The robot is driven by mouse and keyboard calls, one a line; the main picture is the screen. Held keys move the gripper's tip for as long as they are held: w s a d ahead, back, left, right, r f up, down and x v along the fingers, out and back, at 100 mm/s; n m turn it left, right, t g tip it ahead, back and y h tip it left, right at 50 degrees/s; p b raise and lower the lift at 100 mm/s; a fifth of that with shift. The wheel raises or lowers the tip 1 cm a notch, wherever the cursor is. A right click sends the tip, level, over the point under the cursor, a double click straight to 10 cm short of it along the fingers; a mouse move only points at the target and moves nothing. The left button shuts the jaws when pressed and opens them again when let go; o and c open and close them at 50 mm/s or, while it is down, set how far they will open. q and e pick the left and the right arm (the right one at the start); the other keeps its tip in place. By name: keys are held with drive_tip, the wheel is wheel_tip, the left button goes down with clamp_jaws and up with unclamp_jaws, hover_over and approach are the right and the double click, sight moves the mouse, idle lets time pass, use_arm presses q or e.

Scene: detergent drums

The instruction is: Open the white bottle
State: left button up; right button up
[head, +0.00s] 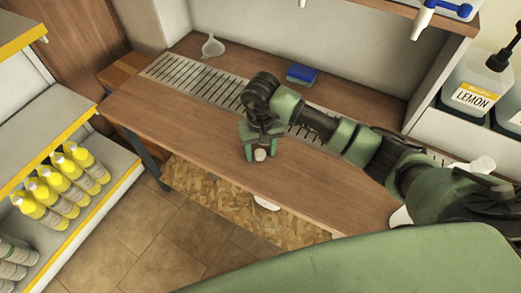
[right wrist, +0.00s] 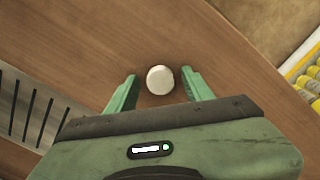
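A small round white thing (head: 260,155) stands on the wooden table (head: 180,120) near its front edge. It looks like a bottle's cap or top, but I cannot tell how much of a bottle is under it. My right gripper (head: 256,153) is above the table, pointing down, with its green fingers open on either side of the white top. In the right wrist view the white top (right wrist: 160,79) is just ahead of and between the fingertips (right wrist: 160,77), with gaps on both sides. My left gripper is not in view.
A blue sponge (head: 301,74), a funnel (head: 213,46) and a slotted metal drain (head: 205,83) are at the table's back. A lemon drum (head: 474,92) stands on the right. The table's left part is clear.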

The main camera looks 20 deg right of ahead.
sight(261, 154)
drive_tip(key=shift+r+p, duration=0.25)
drive_tip(key=shift+p, duration=0.05)
drive_tip(key=shift+r, duration=0.3)
wheel_tip(261, 154, up, 11)
drive_tip(key=b, duration=0.1)
drive_tip(key=shift+b, duration=0.35)
drive_tip(key=shift+s+r, duration=0.1)
